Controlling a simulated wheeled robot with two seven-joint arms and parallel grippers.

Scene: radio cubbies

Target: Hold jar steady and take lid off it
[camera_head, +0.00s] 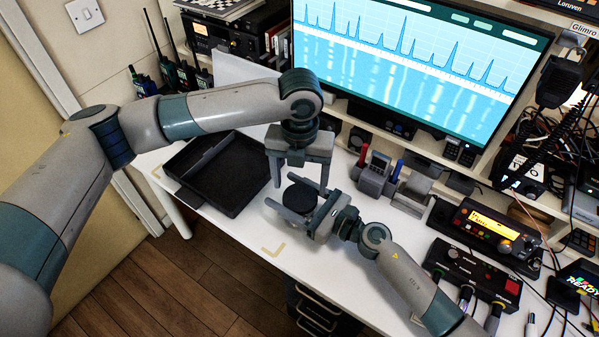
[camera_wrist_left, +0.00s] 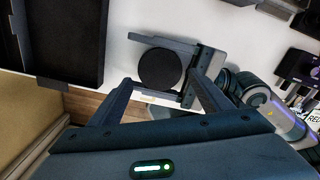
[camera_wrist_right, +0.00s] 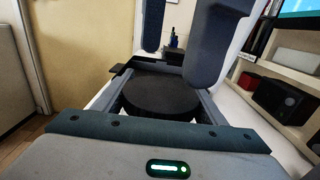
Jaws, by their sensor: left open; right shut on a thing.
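The jar shows only as its round black lid (camera_head: 299,198), near the front edge of the white table; its body is hidden beneath the lid and between my right fingers. My right gripper (camera_head: 283,194) is shut on the jar from the right side, one finger on each side. My left gripper (camera_head: 301,186) points down above the lid, open, with its fingertips apart on either side of it and nothing between them. The lid also shows in the left wrist view (camera_wrist_left: 160,69) and in the right wrist view (camera_wrist_right: 161,97), where the left fingers hang above it.
A black open tray (camera_head: 243,203) lies left of the jar. A monitor (camera_head: 410,60) stands behind. A grey holder with red and blue handles (camera_head: 375,178) stands right of my left gripper. Radio boxes and cables (camera_head: 470,270) crowd the right.

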